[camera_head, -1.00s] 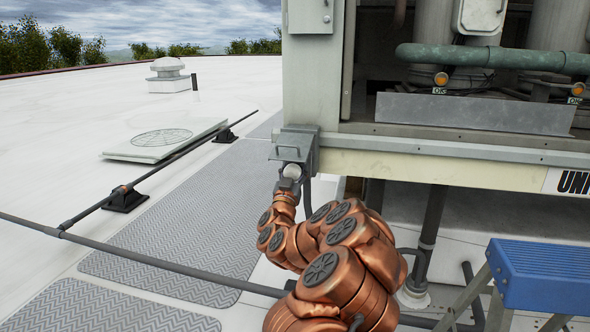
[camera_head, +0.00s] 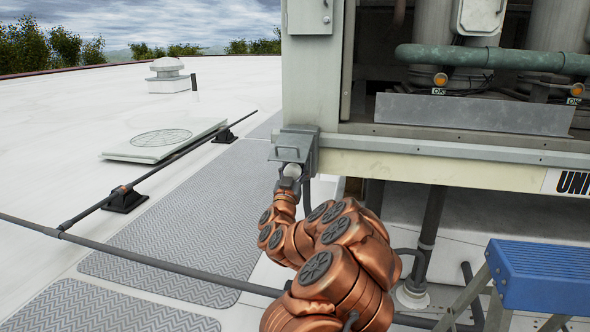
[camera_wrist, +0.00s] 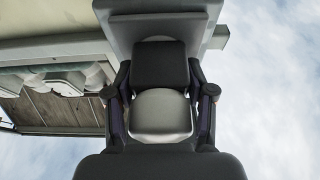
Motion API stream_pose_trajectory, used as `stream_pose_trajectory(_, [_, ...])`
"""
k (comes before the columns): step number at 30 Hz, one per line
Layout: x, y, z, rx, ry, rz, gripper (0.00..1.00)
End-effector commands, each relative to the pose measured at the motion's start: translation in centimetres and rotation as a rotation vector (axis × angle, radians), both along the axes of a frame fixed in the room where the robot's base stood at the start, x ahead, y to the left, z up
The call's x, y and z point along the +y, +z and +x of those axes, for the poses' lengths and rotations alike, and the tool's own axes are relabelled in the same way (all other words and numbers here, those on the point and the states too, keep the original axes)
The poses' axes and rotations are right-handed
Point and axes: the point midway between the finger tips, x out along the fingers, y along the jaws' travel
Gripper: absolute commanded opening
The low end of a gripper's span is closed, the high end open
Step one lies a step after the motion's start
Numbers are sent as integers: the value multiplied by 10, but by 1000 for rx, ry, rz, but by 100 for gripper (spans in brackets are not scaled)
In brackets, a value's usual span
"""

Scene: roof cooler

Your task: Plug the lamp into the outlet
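The outlet is a grey box (camera_head: 296,150) on the lower left corner of the cooler unit, with a handled flap raised over its front. A pale round face (camera_head: 291,171) shows under the flap. My gripper (camera_head: 289,184) is directly below it. In the wrist view, the fingers of my gripper (camera_wrist: 160,78) close on both sides of the plug, which has a dark block (camera_wrist: 160,62) and a pale part (camera_wrist: 160,112). The plug's far end meets or lies just before the grey box (camera_wrist: 160,28); I cannot tell how deep it sits. I do not see the lamp.
The cooler unit (camera_head: 430,165) fills the right side above my arm. A blue-topped step (camera_head: 545,275) stands at lower right. A dark pipe (camera_head: 140,257) crosses the roof at lower left. Grey walkway mats (camera_head: 185,225) lie left of my arm, with open white roof beyond.

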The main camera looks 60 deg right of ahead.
Motion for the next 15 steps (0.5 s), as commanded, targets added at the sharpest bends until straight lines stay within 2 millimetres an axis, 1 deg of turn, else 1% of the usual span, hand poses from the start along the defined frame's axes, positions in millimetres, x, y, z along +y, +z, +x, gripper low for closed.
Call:
stream_pose_trajectory(1, [0, 0, 0, 0, 0, 0, 62])
stream_pose_trajectory(6, [0, 0, 0, 0, 0, 1, 80])
stream_pose_trajectory(7, [0, 0, 0, 0, 0, 1, 81])
stream_pose_trajectory(15, [0, -1, 0, 0, 0, 1, 81])
